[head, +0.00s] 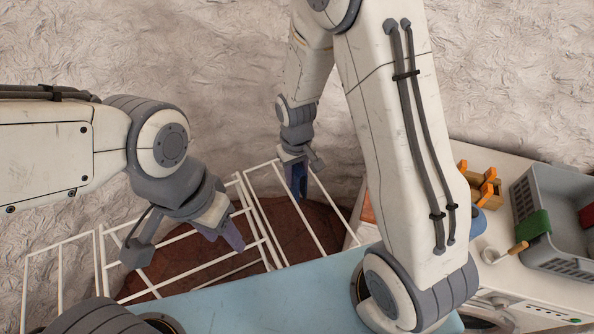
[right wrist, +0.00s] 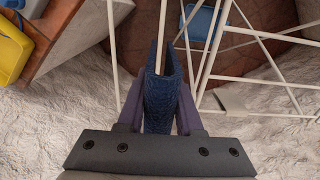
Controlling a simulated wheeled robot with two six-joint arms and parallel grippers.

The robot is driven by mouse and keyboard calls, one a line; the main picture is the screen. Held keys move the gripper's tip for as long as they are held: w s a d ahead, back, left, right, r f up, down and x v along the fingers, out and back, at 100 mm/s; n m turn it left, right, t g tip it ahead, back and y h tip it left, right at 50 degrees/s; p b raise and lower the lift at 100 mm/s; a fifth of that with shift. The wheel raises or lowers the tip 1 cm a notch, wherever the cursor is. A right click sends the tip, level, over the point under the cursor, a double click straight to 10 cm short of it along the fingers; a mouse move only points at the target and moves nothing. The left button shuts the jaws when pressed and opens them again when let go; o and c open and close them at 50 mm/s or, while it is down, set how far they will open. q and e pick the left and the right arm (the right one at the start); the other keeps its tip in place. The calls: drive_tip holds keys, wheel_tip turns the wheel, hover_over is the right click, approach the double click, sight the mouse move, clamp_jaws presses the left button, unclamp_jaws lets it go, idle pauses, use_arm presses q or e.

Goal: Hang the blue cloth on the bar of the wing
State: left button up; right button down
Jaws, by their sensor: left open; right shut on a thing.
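The white drying rack (head: 262,222) with its thin bars stands in the middle of the head view, over a dark red-brown floor area. The blue cloth (head: 301,184) is in my right gripper (head: 298,190), at the far right part of the rack. In the right wrist view the cloth (right wrist: 160,100) is folded between the two purple fingers of the gripper (right wrist: 160,112). A white bar (right wrist: 162,30) runs into the gap between its two layers; I cannot tell whether the cloth rests on it. My left gripper (head: 224,238) is open and empty above the rack's left part.
At right, a light counter (head: 520,170) bears a grey crate (head: 575,243) with a green cloth (head: 533,225) over its edge, an orange-handled wooden item (head: 482,186) and a ladle (head: 507,252). A yellow bin (right wrist: 12,55) shows at the upper left of the right wrist view.

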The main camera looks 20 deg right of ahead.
sight(297, 206)
drive_tip(key=shift+f+b, duration=5.05)
drive_tip(key=shift+f, duration=1.05)
wheel_tip(297, 206, down, 7)
drive_tip(key=b, duration=0.5)
drive_tip(key=shift+r, duration=0.15)
drive_tip(key=c, duration=0.5)
unclamp_jaws()
